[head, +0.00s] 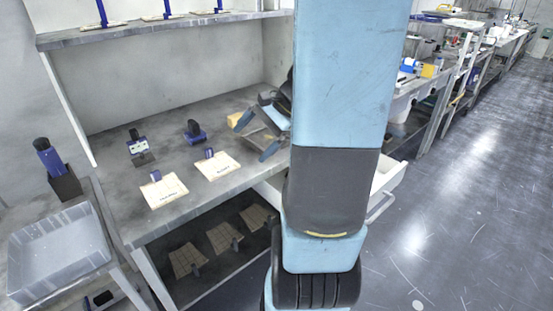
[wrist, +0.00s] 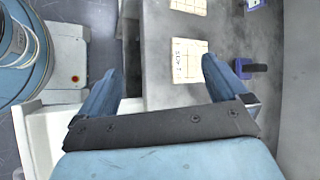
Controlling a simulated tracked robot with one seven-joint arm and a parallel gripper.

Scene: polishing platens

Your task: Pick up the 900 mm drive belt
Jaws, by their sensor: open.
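I cannot make out a 900 mm drive belt in either view. Tan cards with small print lie on the grey shelf: one at the left (head: 166,191) and one nearer my gripper (head: 218,166). Each has a small blue piece at its back edge. The print is too small to read surely. My gripper (head: 255,138) is open and empty over the right part of this shelf. In the wrist view its blue fingers (wrist: 162,68) stand wide apart, with a tan card (wrist: 189,61) beyond them. My arm hides part of the shelf's right end.
A blue-and-black block (head: 194,132) and a white-faced device (head: 139,147) stand behind the cards. A grey bin (head: 60,258) is at the left. More tan cards (head: 223,237) lie on the lower shelf. The floor (head: 450,220) at right is clear.

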